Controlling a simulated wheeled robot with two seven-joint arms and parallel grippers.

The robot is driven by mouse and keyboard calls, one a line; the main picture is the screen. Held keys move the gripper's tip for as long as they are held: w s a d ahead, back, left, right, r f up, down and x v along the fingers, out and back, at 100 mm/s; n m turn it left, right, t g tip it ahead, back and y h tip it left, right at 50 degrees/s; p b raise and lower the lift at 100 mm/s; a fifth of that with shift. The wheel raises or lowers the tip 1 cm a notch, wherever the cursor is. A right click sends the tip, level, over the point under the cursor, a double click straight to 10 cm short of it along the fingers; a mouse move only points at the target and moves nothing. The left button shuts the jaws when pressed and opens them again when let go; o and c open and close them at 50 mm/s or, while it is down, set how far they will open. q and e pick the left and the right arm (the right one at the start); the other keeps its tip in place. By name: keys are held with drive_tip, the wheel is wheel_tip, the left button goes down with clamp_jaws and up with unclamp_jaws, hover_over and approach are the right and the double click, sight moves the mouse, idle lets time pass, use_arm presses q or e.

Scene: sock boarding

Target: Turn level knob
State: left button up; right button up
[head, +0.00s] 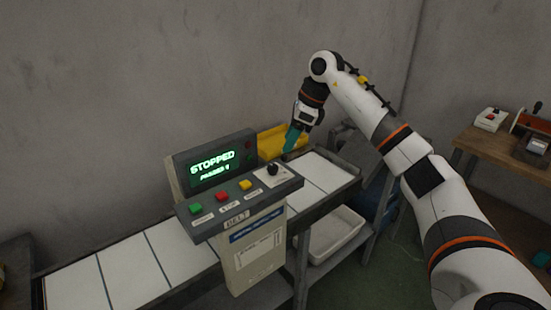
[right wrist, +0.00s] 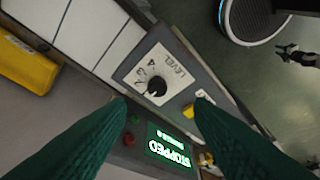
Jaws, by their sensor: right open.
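The level knob (head: 272,169) is a small black knob on a pale plate at the right end of the control panel (head: 205,218). In the right wrist view the knob (right wrist: 157,87) sits beside a printed number scale and the word LEVEL. My right gripper (head: 291,140) has green fingers pointing down, above and behind the knob in the head view. In the right wrist view its fingers (right wrist: 159,106) are apart, with the knob showing between and beyond their tips; nothing is held. The screen (head: 212,168) reads STOPPED. My left gripper is not in view.
Green (head: 196,209), red (head: 222,196) and yellow (head: 245,185) buttons line the panel left of the knob. A white-slatted belt (head: 140,264) runs behind the panel. A yellow bin (head: 275,143) stands behind. A wooden bench (head: 500,150) is at the right.

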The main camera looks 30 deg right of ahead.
sight(274, 166)
drive_tip(key=x, duration=0.4)
drive_tip(key=shift+w+p, duration=0.25)
drive_tip(key=shift+p, duration=0.05)
drive_tip(key=x, duration=0.4)
drive_tip(key=shift+w+a+f+p, duration=0.1)
drive_tip(key=shift+f+p, duration=0.1)
drive_tip(key=shift+p, duration=0.15)
drive_tip(key=shift+f, duration=0.1)
drive_tip(key=shift+w+f, duration=0.1)
drive_tip(key=c, duration=1)
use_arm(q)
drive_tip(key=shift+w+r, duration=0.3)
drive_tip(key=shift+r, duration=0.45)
